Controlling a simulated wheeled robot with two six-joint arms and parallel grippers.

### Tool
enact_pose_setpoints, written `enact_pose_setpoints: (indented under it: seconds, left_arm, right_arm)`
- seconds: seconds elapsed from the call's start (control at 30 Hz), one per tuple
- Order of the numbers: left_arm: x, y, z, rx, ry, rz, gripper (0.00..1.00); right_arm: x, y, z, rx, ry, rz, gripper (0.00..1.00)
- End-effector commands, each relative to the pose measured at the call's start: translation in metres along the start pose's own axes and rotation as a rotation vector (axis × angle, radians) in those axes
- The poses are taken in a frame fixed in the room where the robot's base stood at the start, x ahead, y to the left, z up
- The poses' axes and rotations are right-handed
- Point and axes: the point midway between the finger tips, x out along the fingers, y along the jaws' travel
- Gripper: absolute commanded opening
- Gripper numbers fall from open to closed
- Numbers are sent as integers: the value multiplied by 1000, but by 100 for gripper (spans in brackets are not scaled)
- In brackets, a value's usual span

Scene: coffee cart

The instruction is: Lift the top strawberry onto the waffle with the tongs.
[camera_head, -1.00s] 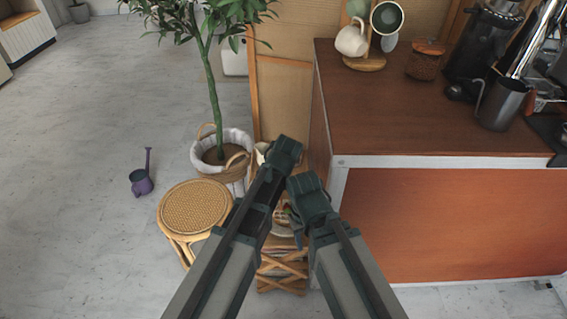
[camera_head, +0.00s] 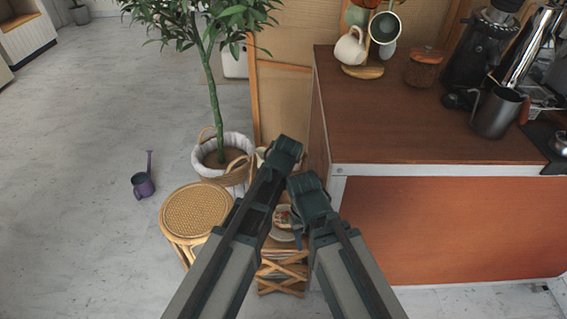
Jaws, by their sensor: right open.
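A pale round plate (camera_head: 284,236) stands low on a small wooden stand, in the gap between my two forearms. A small reddish and brown item lies on it. It is too small and too covered to tell whether it is the strawberry or the waffle. I cannot make out the tongs. My right gripper (camera_head: 298,237) shows only as a small dark part at the plate's right side, below my right arm. It is open. My left arm comes up from the bottom left, and its gripper is hidden.
The wooden stand (camera_head: 282,275) has crossed slats. A round wicker stool (camera_head: 197,209) stands to its left, with a potted tree's basket (camera_head: 238,172) behind. A purple watering can (camera_head: 143,185) sits on open floor. The brown counter (camera_head: 430,130) blocks the right side.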

Motion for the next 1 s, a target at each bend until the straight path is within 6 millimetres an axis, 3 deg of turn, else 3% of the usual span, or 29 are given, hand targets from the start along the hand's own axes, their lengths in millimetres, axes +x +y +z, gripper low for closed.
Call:
enact_pose_setpoints:
  seconds: [0.03, 0.43, 1.0]
  left_arm:
    - [-13, 1, -10, 0, 0, 0, 48]
    - [-57, 2, -44, 0, 0, 0, 48]
    - [-65, 3, -49, 0, 0, 0, 48]
  right_arm:
    - [-16, 2, 1, 0, 0, 0, 50]
    - [-72, 7, 4, 0, 0, 0, 50]
    - [-81, 8, 5, 0, 0, 0, 50]
